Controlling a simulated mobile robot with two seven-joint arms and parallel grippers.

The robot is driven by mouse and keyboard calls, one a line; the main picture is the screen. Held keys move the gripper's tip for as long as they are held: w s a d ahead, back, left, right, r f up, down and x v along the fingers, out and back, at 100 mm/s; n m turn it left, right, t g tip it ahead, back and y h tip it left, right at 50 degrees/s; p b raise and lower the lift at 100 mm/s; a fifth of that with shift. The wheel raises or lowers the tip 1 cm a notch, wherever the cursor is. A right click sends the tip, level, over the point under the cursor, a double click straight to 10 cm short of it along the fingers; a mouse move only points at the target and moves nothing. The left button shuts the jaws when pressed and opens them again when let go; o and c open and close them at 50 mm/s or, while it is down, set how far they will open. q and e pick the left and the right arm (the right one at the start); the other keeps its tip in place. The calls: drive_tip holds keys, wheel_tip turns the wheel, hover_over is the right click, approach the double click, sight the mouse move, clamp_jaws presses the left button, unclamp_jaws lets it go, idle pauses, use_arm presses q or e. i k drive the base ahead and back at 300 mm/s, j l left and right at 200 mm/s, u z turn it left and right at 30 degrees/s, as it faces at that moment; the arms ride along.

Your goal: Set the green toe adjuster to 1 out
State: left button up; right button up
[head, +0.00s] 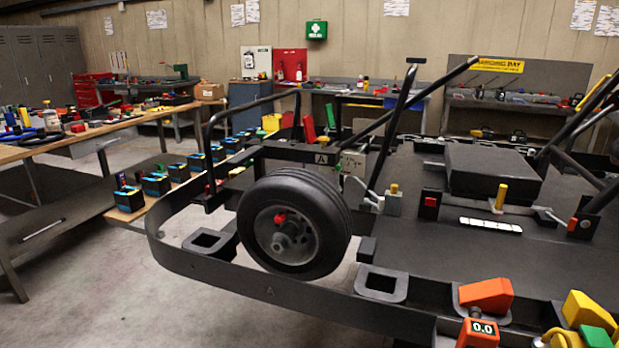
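A green block (597,337) shows at the bottom right corner, against a yellow block (588,310). It is cut off by the picture's edge, and I cannot tell whether it is the green toe adjuster or read any setting on it. The black kart (270,289) fills the middle and right, with a front wheel (335,222) with a red piece on its hub facing me. An orange device (478,334) with a display reading 0.0 stands at the bottom, left of the green block. Neither of my grippers is in view.
An orange wedge (487,295) sits on the kart's near side behind the display. A wooden-topped bench (100,126) with many tools stands at left. A row of batteries (157,184) lies on a low shelf. Floor is clear at front left.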

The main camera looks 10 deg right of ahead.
sight(339, 168)
drive_tip(key=l, duration=0.65)
drive_tip(key=k+l, duration=0.1)
drive_tip(key=l, duration=0.5)
